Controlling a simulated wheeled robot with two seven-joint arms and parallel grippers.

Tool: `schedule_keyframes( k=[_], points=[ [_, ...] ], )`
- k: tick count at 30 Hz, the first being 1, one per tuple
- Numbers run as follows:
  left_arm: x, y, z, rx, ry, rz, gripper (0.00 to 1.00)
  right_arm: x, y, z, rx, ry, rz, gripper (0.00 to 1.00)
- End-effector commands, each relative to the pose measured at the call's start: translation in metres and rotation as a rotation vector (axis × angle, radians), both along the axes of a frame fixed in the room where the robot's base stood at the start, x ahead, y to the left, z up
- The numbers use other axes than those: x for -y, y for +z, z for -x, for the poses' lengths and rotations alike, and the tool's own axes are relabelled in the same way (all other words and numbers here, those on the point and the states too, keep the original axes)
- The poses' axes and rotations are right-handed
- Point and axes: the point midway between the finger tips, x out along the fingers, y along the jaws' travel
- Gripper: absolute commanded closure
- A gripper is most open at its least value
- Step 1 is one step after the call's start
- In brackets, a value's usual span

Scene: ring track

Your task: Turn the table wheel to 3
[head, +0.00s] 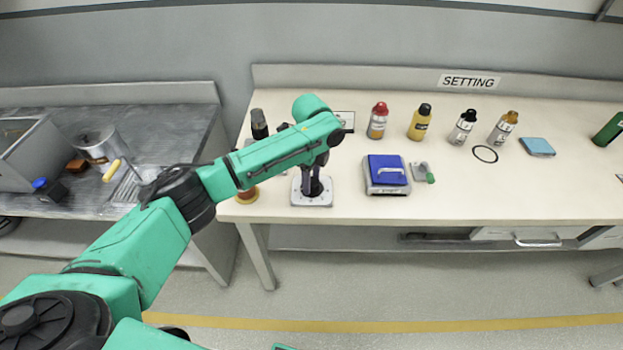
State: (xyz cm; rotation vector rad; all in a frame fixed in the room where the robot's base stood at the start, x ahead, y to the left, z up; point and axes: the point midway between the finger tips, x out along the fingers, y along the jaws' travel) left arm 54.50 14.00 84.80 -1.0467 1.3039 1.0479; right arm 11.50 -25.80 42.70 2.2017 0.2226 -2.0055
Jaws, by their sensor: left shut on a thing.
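The table wheel (299,199) is a pale square plate with a dial near the front left of the cream table. My left gripper (313,194) points down onto the middle of it and is shut on its knob. The gripper and wrist hide the knob and most of the dial, so the number it points to cannot be read. My right gripper is not in view.
The cream table (480,200) carries a blue-topped box (387,172) and a small green-handled tool (424,173) right of the wheel. Several bottles stand behind, including a red-capped one (378,121). A black ring (485,154) lies farther right. The table's front right is clear.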

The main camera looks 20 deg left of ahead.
Motion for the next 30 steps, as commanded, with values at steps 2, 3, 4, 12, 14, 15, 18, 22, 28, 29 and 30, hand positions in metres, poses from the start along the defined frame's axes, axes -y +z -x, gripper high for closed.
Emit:
schedule_keyframes(
  k=[2,3,4,12,14,15,18,22,28,29,30],
  points=[
    [0.000,0.002,0.000,0.000,0.009,0.001,1.00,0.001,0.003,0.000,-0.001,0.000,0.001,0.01],
    [0.000,0.002,0.000,-0.001,0.017,0.001,1.00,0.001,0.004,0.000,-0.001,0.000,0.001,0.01],
    [0.000,0.002,0.000,-0.001,0.024,0.001,1.00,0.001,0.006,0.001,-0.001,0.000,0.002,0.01],
    [0.001,0.006,0.000,-0.002,0.158,0.002,1.00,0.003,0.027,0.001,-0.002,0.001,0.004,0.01],
    [0.001,0.006,0.001,-0.003,0.203,0.002,1.00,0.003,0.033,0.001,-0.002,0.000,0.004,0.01],
    [0.001,0.006,0.001,-0.003,0.236,0.002,1.00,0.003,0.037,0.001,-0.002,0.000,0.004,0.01],
    [0.001,0.006,0.001,-0.003,0.326,0.001,1.00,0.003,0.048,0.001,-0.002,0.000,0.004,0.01],
    [0.001,0.006,0.001,-0.003,0.450,0.002,1.00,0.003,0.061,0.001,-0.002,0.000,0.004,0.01],
    [0.001,0.006,0.000,-0.001,0.641,0.004,1.00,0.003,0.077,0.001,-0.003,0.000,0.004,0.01],
    [0.001,0.005,0.000,-0.001,0.670,0.003,1.00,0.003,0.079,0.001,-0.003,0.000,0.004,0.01],
    [0.001,0.005,0.001,-0.003,0.708,0.002,1.00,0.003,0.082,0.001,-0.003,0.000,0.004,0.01]
  ],
)
